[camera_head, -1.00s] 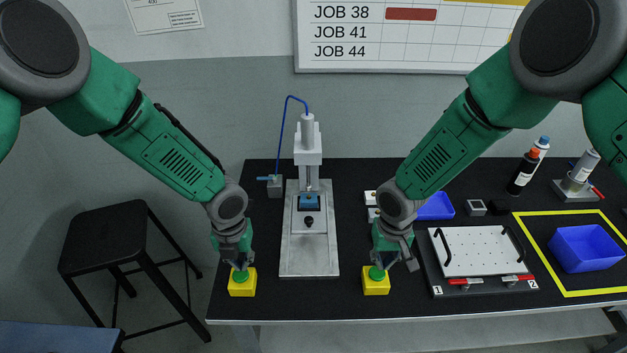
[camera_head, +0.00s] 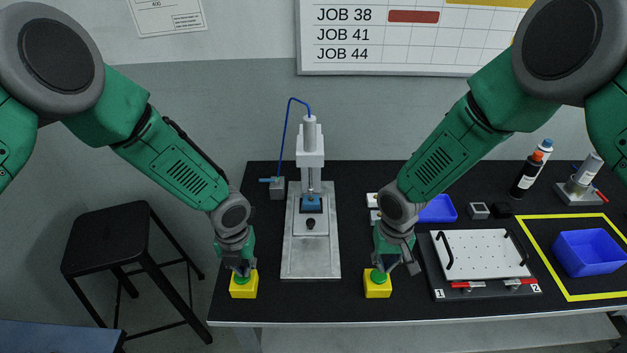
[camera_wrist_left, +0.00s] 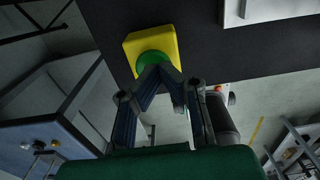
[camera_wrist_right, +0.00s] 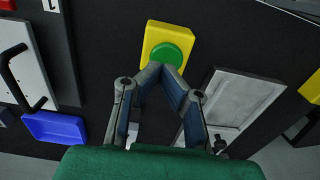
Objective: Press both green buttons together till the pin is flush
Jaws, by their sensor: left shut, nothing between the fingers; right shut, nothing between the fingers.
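The left green button (camera_head: 240,279) sits on a yellow box (camera_head: 243,291) near the table's front edge. My left gripper (camera_head: 241,270) is shut with its tips at that button; the left wrist view shows the button (camera_wrist_left: 153,60) partly behind the fingers. The right green button (camera_head: 378,276) sits on another yellow box (camera_head: 377,290). My right gripper (camera_head: 381,266) is shut with its tips at that button, also seen in the right wrist view (camera_wrist_right: 165,54). I cannot tell how far either button is pressed. The press (camera_head: 310,160) stands between them, its ram above a blue block (camera_head: 311,204); the pin is too small to make out.
A white perforated plate (camera_head: 480,254) with black handles lies right of the right box. A blue bin (camera_head: 588,252) stands inside a yellow outline. Bottles (camera_head: 526,174) stand at the back right. A black stool (camera_head: 108,240) is left of the table.

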